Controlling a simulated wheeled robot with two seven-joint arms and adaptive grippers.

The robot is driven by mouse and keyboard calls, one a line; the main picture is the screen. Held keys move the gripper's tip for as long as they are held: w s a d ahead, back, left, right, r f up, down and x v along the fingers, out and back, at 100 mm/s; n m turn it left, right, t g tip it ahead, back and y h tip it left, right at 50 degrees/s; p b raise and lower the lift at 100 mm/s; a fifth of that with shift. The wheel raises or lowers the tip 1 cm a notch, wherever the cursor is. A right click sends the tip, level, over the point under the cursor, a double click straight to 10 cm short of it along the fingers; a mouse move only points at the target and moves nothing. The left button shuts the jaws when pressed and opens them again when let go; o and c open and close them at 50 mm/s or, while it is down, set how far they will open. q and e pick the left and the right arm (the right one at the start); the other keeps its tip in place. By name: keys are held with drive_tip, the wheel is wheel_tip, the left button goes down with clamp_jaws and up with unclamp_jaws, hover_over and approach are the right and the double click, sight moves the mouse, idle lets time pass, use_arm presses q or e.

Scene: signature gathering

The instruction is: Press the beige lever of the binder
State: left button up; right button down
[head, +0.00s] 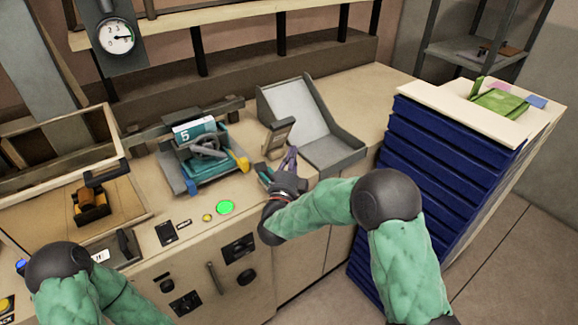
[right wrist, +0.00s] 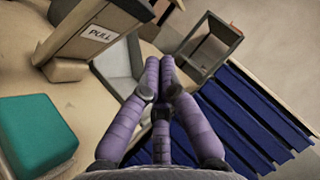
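The beige lever (head: 279,137) of the binder stands tilted up on the counter, left of a grey tray. In the right wrist view a beige lever with a PULL label (right wrist: 97,33) is at the upper left. My right gripper (head: 291,158) is just below and right of the lever in the head view. Its purple fingers (right wrist: 160,62) are drawn together with nothing between them, and a gap to the lever shows in the wrist view. My left arm is at the lower left of the head view; its gripper is not visible.
A teal machine part with a number 5 card (head: 195,130) sits left of the lever. The grey sloped tray (head: 300,115) is just right. A stack of dark blue trays (head: 440,150) stands further right. A green button (head: 225,207) is on the counter front.

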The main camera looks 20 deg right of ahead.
sight(290, 123)
drive_tip(key=shift+w+d+r, duration=0.1)
drive_tip(key=shift+w+r, duration=0.35)
drive_tip(key=shift+w, duration=0.55)
drive_tip(key=shift+w+a+r, duration=0.1)
drive_tip(key=shift+w+r, duration=0.35)
drive_tip(key=shift+w, duration=0.6)
drive_tip(key=shift+w+d+r, duration=0.1)
drive_tip(key=shift+w+r, duration=0.35)
drive_tip(key=shift+w, duration=0.55)
